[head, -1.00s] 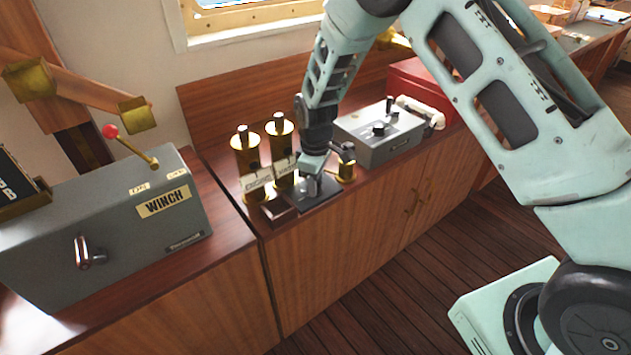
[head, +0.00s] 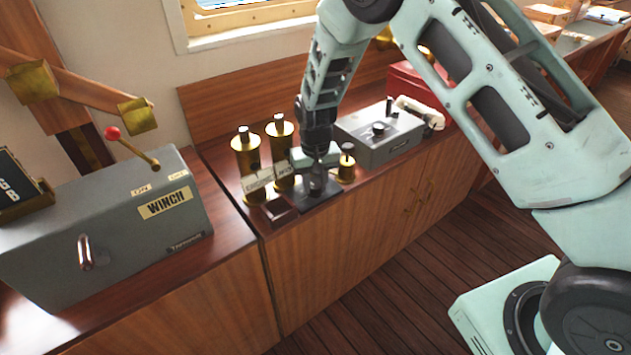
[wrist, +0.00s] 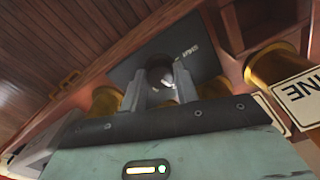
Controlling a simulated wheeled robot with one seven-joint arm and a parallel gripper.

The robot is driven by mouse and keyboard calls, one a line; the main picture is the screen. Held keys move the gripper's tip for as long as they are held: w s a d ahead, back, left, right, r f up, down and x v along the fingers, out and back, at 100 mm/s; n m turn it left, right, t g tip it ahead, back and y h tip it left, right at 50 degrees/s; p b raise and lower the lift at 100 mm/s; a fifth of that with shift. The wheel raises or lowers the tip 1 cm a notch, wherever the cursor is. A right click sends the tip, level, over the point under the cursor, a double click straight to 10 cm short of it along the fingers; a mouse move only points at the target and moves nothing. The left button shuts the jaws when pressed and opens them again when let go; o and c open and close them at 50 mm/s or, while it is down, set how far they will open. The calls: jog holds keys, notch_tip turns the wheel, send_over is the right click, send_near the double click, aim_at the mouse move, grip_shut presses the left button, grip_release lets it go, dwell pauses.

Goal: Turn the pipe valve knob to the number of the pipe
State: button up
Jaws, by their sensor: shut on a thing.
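The pipe valve knob (wrist: 160,78) is a dark round knob on a dark plate (wrist: 205,62) in the wrist view. My gripper (wrist: 162,92) is shut on the knob, with one finger on each side of it. In the head view my gripper (head: 318,180) is over the dark plate (head: 322,198) on the wooden cabinet, and its body hides most of the knob. Small markings beside the knob are too blurred to read. Labelled brass cylinders (head: 248,165) stand just left of the plate; one label in the wrist view (wrist: 298,96) ends in "INE". The pipe's number cannot be read.
A short brass post (head: 346,165) stands close right of my gripper. A grey box with a knob (head: 385,145) and a red case (head: 408,85) are further right. A grey winch box (head: 120,225) with a red-tipped lever stands left.

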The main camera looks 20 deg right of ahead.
aim_at(316, 185)
jog(key=shift+m, duration=1.6)
jog(key=o, duration=1)
jog(key=shift+r+p, duration=0.15)
jog(key=shift+p, duration=0.15)
notch_tip(316, 185, up, 17)
jog(key=p, duration=1.2)
jog(key=shift+r, duration=0.1)
